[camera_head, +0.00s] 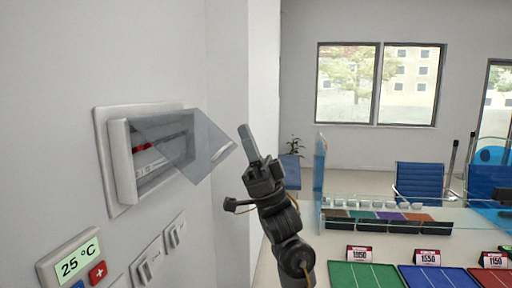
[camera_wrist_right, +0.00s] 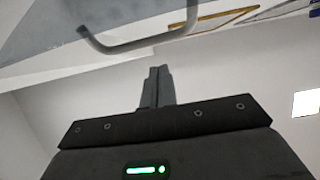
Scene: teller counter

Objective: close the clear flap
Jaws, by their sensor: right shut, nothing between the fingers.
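The clear flap (camera_head: 196,146) is a grey see-through panel on the white wall box (camera_head: 122,165) at the left in the head view. It stands swung out from the box toward the right, so the recess with a red strip shows behind it. My right gripper (camera_head: 246,136) is shut and empty, pointing up just right of the flap's outer corner. In the right wrist view the shut fingers (camera_wrist_right: 156,84) point up below a grey curved handle (camera_wrist_right: 140,44), with a gap between them in the picture. My left gripper is not in view.
A thermostat reading 25 °C (camera_head: 76,265) and white switches (camera_head: 150,262) are on the wall below the box. A counter with a glass screen (camera_head: 400,212) and coloured mats (camera_head: 365,275) lies to the right. A wall corner stands behind my arm.

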